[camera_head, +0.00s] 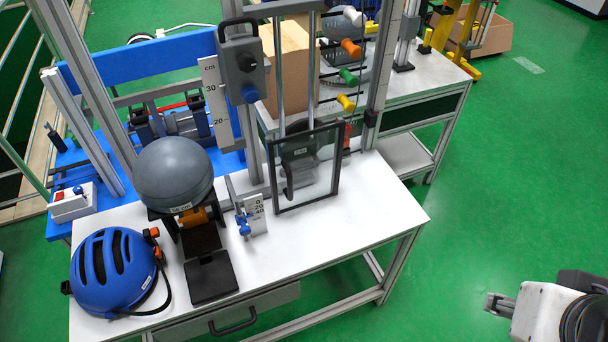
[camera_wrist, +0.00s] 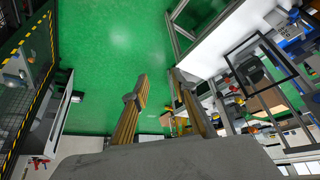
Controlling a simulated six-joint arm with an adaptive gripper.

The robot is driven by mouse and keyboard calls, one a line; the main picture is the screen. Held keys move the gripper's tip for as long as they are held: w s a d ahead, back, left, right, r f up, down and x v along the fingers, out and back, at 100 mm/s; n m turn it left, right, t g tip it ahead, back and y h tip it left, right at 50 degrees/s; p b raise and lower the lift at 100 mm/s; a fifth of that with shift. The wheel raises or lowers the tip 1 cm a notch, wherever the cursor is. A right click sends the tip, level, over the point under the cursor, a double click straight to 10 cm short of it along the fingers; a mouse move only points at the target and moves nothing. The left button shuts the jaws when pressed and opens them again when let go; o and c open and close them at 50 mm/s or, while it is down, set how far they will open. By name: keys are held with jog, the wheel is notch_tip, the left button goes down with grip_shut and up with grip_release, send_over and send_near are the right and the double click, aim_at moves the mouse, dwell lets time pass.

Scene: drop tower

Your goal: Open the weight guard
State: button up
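The weight guard (camera_head: 322,176) is a clear pane in a black frame, standing upright at the drop tower on the white table. It looks closed in front of a dark weight (camera_head: 298,168) seen through the pane. The guard's black frame also shows at the upper right of the wrist view (camera_wrist: 281,57). My gripper (camera_head: 492,304) is at the lower right of the head view, off the table and well apart from the guard. In the wrist view my gripper (camera_wrist: 159,76) has its two fingers spread with nothing between them.
The white table (camera_head: 375,215) holds a blue helmet (camera_head: 110,270), a grey ball (camera_head: 174,173) on a dark stand, and a grey box with a handle (camera_head: 241,68) on the tower. Coloured knobs (camera_head: 348,76) stick out at the tower's right. Green floor is clear between table and gripper.

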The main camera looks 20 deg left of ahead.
jog(key=w+a+f+n+t, duration=0.1)
jog(key=w+a+n+t, duration=0.1)
jog(key=w, duration=0.7)
jog(key=w+a+f+n+t, duration=0.1)
jog(key=w+a, duration=0.1)
jog(key=w, duration=0.7)
jog(key=w+a+f+n+t+y, duration=0.25)
jog(key=w+a+f+y, duration=0.2)
jog(key=w+a, duration=0.7)
jog(key=w+a+f+n+y, duration=0.1)
jog(key=a+f+n+y, duration=0.1)
jog(key=a+f, duration=0.4)
jog(key=w+a+f+n+y, duration=0.1)
jog(key=a+f+n+y, duration=0.15)
jog(key=a, duration=0.55)
jog(key=s+a+f+n+g+y, duration=0.1)
jog(key=s+a+f+y, duration=0.5)
jog(key=s+a+f, duration=0.2)
jog(key=shift+s+a+f, duration=0.25)
jog(key=shift+s+f, duration=0.4)
jog(key=shift+s, duration=0.05)
